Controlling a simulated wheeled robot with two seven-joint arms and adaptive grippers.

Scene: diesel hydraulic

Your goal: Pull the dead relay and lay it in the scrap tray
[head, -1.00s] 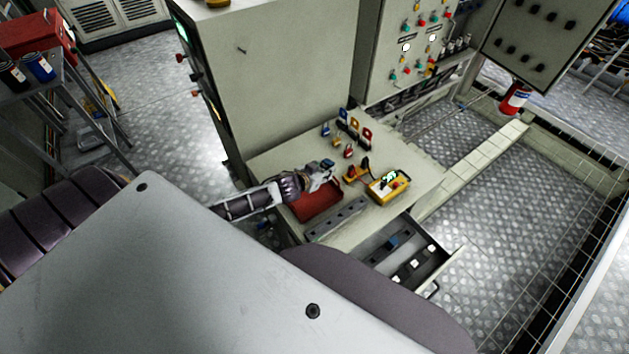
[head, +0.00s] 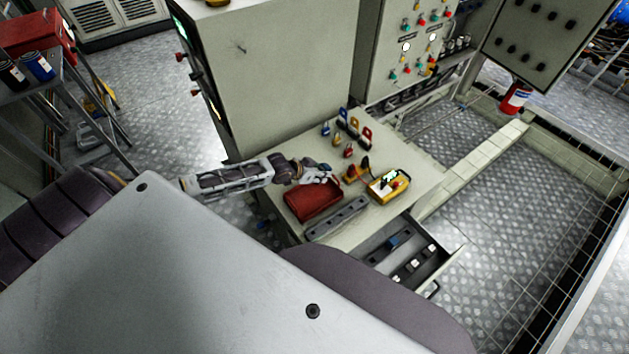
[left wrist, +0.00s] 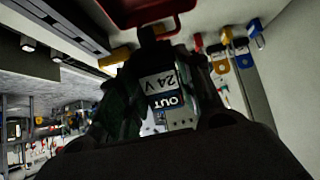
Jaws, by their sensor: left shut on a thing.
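My left gripper (head: 328,179) is over the bench top, just behind the far edge of the red scrap tray (head: 313,203). In the head view the relay is too small and hidden to make out clearly. The tray also shows in the left wrist view, its red rim (left wrist: 150,16) at the top edge. The tray looks empty in the head view. My right gripper is not in view.
A dark grey strip (head: 337,219) lies in front of the tray. A yellow meter (head: 388,186) is to its right, padlocks (head: 349,151) stand behind. An open drawer (head: 440,262) below holds a blue block (head: 393,243) and several white-topped ones. A tall cabinet (head: 290,80) stands behind left.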

